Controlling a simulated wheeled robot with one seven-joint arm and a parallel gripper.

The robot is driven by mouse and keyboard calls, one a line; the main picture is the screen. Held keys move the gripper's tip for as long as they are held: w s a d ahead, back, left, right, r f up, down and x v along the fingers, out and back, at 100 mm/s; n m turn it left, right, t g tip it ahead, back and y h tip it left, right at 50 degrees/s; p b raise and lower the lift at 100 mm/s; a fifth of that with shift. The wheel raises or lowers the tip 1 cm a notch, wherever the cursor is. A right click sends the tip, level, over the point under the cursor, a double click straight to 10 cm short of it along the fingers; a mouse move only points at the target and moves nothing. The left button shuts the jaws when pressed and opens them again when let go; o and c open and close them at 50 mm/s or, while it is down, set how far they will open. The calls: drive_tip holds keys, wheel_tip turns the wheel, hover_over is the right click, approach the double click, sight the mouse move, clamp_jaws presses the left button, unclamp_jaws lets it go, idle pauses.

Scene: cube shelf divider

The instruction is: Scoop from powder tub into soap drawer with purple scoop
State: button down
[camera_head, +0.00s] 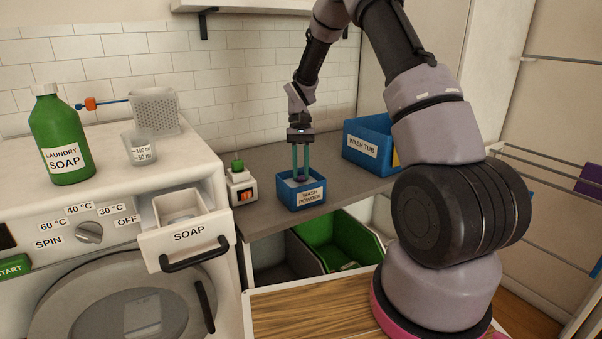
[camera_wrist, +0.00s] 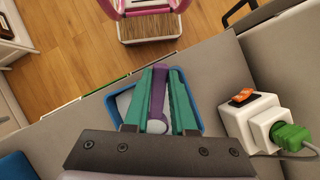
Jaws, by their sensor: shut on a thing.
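My gripper (camera_head: 302,178) points straight down over the blue powder tub (camera_head: 302,201), which is labelled WASH POWDER and stands on the grey counter. In the wrist view its green fingers are shut on the purple scoop (camera_wrist: 158,92). The scoop's lower end is over or inside the tub; how deep it sits is hidden. White powder (camera_wrist: 123,100) shows at the left side of the tub in the wrist view. The soap drawer (camera_head: 185,232), labelled SOAP, is pulled out of the white washing machine at the left, and its compartment (camera_head: 180,207) is open at the top.
A socket block with a green plug and orange switch (camera_head: 243,186) stands close left of the tub. A blue wash tub (camera_head: 368,150) stands at the right. A green soap bottle (camera_head: 62,138) and measuring cup (camera_head: 138,148) stand on the machine. Green bin (camera_head: 340,240) is below the counter.

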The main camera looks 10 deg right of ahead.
wheel_tip(320, 180, up, 5)
drive_tip(key=shift+r, duration=0.1)
drive_tip(key=shift+s+r, duration=0.15)
drive_tip(key=shift+s+a+t+h, duration=0.15)
drive_tip(key=shift+s+t+h, duration=0.3)
drive_tip(key=shift+t, duration=0.75)
drive_tip(key=shift+s+a+t, duration=0.1)
drive_tip(key=shift+s+t, duration=0.3)
drive_tip(key=shift+t, duration=0.4)
drive_tip(key=shift+s+t, duration=0.35)
drive_tip(key=shift+t, duration=0.45)
